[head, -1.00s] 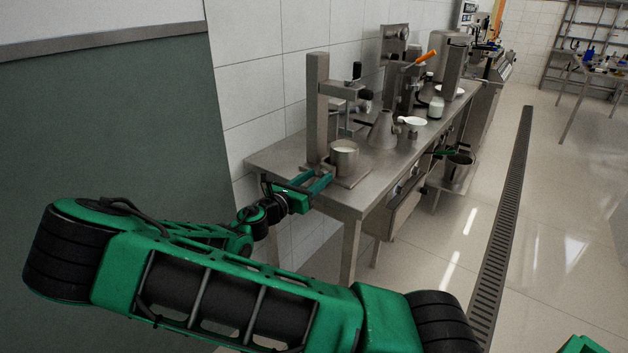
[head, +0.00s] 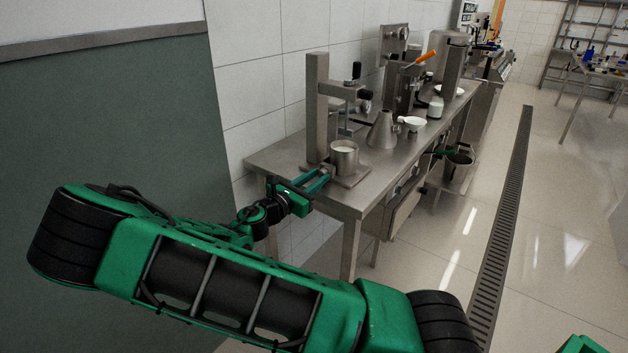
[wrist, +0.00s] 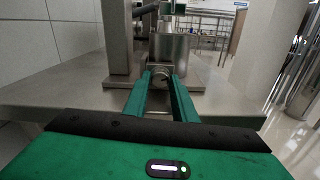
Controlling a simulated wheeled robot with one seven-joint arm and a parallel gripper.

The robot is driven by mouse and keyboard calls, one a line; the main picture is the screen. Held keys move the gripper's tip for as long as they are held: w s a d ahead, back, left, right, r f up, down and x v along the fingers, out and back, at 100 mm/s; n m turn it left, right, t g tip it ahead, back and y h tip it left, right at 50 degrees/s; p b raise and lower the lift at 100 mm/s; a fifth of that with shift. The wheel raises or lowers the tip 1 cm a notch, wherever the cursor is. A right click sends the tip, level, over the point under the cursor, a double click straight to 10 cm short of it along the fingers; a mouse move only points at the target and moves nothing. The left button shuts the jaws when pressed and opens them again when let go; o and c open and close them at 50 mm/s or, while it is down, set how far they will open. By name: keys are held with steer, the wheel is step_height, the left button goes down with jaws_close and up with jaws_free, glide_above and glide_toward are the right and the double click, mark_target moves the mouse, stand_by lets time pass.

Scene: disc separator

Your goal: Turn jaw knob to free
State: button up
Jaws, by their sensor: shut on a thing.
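The jaw knob (wrist: 161,73) is a small round grey metal knob low at the front of a metal pot (wrist: 172,50). In the wrist view it sits between the tips of my gripper (wrist: 163,78), whose two green fingers are closed on it from either side. In the head view my gripper (head: 320,180) reaches the near end of the bench, at the front of the stand's base plate (head: 352,178). The knob is hidden there by the fingers. The pot (head: 344,158) stands upright on the plate with white contents.
A metal post (head: 317,110) with a side arm rises beside the pot. A metal cone (head: 382,130), a white bowl (head: 415,123) and a jar (head: 436,107) stand farther along the bench (head: 275,158).

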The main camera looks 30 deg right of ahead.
steer(key=m, duration=0.4)
steer(key=shift+w+a+m, duration=0.1)
steer(key=shift+m, duration=0.2)
stand_by(0.3)
steer(key=o, duration=1)
steer(key=shift+o, duration=0.2)
steer(key=shift+f, duration=0.1)
steer(key=v, duration=1)
steer(key=shift+a, duration=0.4)
steer(key=shift+c, duration=0.6)
